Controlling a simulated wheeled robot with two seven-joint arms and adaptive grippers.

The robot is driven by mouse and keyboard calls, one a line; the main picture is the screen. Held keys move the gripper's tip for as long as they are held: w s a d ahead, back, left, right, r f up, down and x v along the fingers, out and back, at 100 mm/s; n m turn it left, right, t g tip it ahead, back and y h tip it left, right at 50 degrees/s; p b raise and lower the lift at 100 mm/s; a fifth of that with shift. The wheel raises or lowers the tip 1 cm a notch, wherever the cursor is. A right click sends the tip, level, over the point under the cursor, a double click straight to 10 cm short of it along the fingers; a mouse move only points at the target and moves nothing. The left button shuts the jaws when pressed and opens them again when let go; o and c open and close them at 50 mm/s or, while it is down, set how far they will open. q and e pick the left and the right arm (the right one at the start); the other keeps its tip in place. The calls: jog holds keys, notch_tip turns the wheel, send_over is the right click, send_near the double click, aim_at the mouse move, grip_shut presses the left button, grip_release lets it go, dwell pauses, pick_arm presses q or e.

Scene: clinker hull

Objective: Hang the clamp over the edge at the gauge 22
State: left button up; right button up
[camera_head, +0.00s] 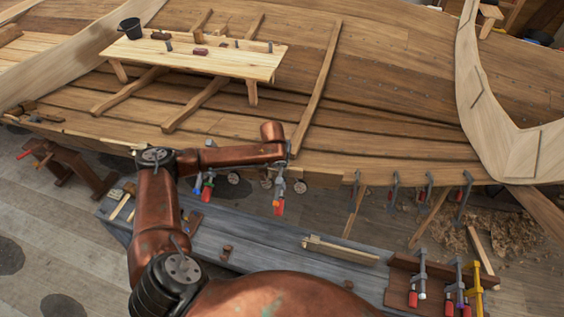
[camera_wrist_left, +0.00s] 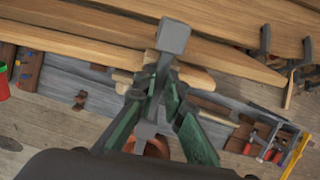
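The clamp (camera_head: 280,186) is a grey bar with a red handle end. It stands roughly upright at the hull plank edge (camera_head: 318,178), below the end of my left arm. In the left wrist view my left gripper (camera_wrist_left: 163,92) has its green fingers shut on the clamp's bar, with the grey head (camera_wrist_left: 173,37) in front of the planks. Whether the clamp touches the edge is unclear. My right gripper is not in view.
Several clamps (camera_head: 395,190) hang along the edge to the right. A grey bench (camera_head: 260,250) lies below the edge, with a wooden piece (camera_head: 340,249) and a rack of clamps (camera_head: 440,270). A plank table (camera_head: 190,58) with a black bucket (camera_head: 131,28) stands inside the hull.

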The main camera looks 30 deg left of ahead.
pick_arm(q)
jog(key=o, duration=0.5)
jog(key=shift+c, duration=0.2)
jog(key=shift+s+f, duration=0.1)
jog(key=shift+f, duration=0.05)
jog(key=v, duration=1.2)
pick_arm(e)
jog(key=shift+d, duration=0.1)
